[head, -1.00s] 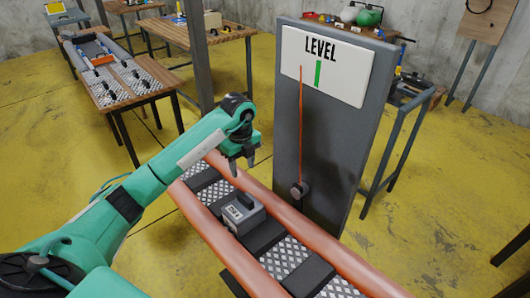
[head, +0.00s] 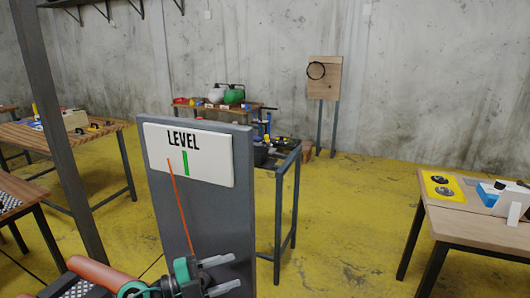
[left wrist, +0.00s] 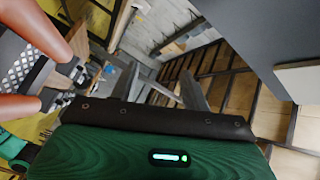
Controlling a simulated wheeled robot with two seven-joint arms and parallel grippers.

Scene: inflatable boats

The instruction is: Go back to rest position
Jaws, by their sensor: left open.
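My left gripper (head: 233,273) is at the bottom of the head view, in front of the grey level post. Its two fingers point right, apart, with nothing between them. In the left wrist view the open fingers (left wrist: 160,88) show with a gap between them. Orange tubes of the inflatable boat (head: 105,273) show at the lower left of the head view, beside the gripper. The tubes also fill the left side of the left wrist view (left wrist: 35,25). The gripper looks clear of the boat. My right gripper is out of view.
The grey post (head: 205,218) carries a white LEVEL board (head: 210,165) with an orange line and a green mark. A metal frame (head: 287,210) stands behind it. A wooden table (head: 450,225) is at right. Yellow floor (head: 350,215) between is free.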

